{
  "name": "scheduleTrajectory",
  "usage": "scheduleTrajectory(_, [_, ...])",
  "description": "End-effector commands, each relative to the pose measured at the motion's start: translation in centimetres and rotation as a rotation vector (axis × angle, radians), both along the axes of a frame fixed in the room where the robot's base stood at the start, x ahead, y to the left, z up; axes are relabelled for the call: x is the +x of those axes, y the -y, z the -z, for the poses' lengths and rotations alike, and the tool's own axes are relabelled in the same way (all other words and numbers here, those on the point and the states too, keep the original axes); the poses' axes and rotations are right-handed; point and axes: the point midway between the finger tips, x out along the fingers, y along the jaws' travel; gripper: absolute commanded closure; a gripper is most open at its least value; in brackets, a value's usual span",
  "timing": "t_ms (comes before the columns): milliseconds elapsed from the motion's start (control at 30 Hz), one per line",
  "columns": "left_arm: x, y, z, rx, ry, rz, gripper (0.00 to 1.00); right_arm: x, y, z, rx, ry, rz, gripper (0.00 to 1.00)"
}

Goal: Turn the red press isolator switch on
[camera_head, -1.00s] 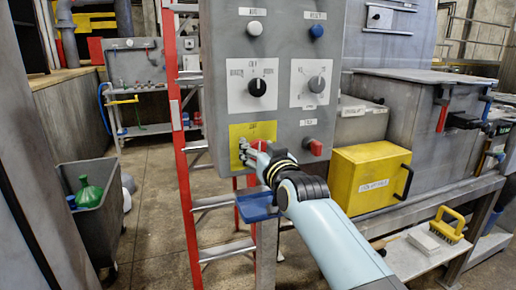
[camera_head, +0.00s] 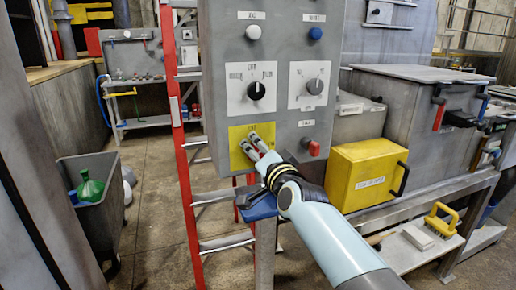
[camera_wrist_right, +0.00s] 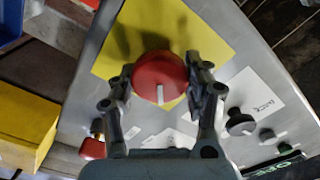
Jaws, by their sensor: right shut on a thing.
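The red press isolator switch (camera_wrist_right: 160,78) is a round red knob with a white mark, on a yellow plate (camera_wrist_right: 215,32) in the right wrist view. In the head view the yellow plate (camera_head: 238,160) is at the lower left of the grey control panel (camera_head: 272,120), and my gripper hides the knob. My right gripper (camera_head: 254,146) reaches the plate from the lower right. In the right wrist view its two fingers (camera_wrist_right: 160,88) are shut on the knob, one on each side. The white mark points toward the palm. My left gripper is not in view.
The panel also has a black selector (camera_head: 256,90), a grey selector (camera_head: 315,86), a white button (camera_head: 253,33), a blue button (camera_head: 315,33) and another red knob (camera_head: 313,148). A yellow box (camera_head: 366,174) stands right of it. A red ladder (camera_head: 180,130) stands behind.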

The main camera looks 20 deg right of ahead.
Motion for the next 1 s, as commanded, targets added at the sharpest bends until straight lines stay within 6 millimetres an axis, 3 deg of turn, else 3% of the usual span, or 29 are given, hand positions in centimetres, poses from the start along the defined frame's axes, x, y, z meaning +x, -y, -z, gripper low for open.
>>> scheduleTrajectory(533, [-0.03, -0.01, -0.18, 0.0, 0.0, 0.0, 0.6, -0.01, 0.14, 0.26, 0.482, -0.016, 0.001, 0.82])
scheduleTrajectory(1000, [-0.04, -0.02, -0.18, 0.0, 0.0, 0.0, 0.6, -0.02, 0.15, 0.39, 0.678, -0.023, 0.0, 0.82])
